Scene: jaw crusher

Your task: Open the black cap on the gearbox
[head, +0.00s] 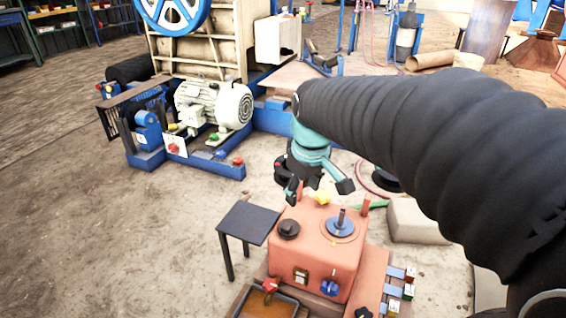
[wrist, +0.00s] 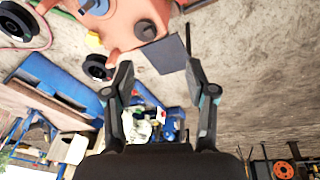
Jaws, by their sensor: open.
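The salmon-red gearbox (head: 318,262) stands on the floor at the lower middle of the head view. Its black round cap (head: 289,229) sits on the top, at the left. In the wrist view the cap (wrist: 145,30) shows near the top, on the gearbox (wrist: 115,32). My gripper (head: 318,186) is above and behind the gearbox's far edge, apart from the cap. In the wrist view its two fingers (wrist: 158,80) are spread, with nothing between them.
A small black table (head: 248,222) stands against the gearbox's left side. A yellow cap (head: 322,197) and a blue disc with a post (head: 340,226) are on the gearbox top. A tray (head: 246,306) lies in front. Floor at left is clear.

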